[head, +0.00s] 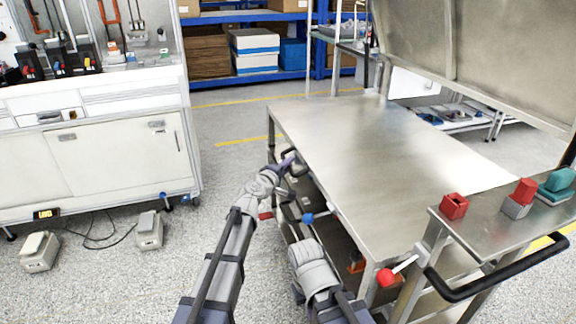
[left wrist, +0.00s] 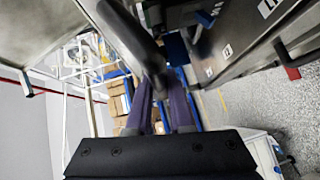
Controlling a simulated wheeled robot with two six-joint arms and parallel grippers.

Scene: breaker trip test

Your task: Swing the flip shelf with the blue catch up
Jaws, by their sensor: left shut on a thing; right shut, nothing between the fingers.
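The flip shelf (head: 370,160) is a broad bare metal panel that looks level on the cart in the head view. A dark handle (head: 290,155) sits at its left edge. My left gripper (head: 284,166) is shut on this handle. In the left wrist view the dark handle bar (left wrist: 132,38) runs in between the purple fingers (left wrist: 162,100). The blue catch (head: 307,218) is a blue knob on a short rod below the shelf's near-left edge. My right gripper (head: 288,205) is shut and empty beside the blue knob; whether they touch is unclear.
A red knob (head: 385,277) sits at the cart's near corner, beside a black push bar (head: 490,285). A side ledge holds a red block (head: 454,206) and other small items. A raised panel (head: 500,50) stands behind. Floor is open left of the cart, with two pedals (head: 150,230).

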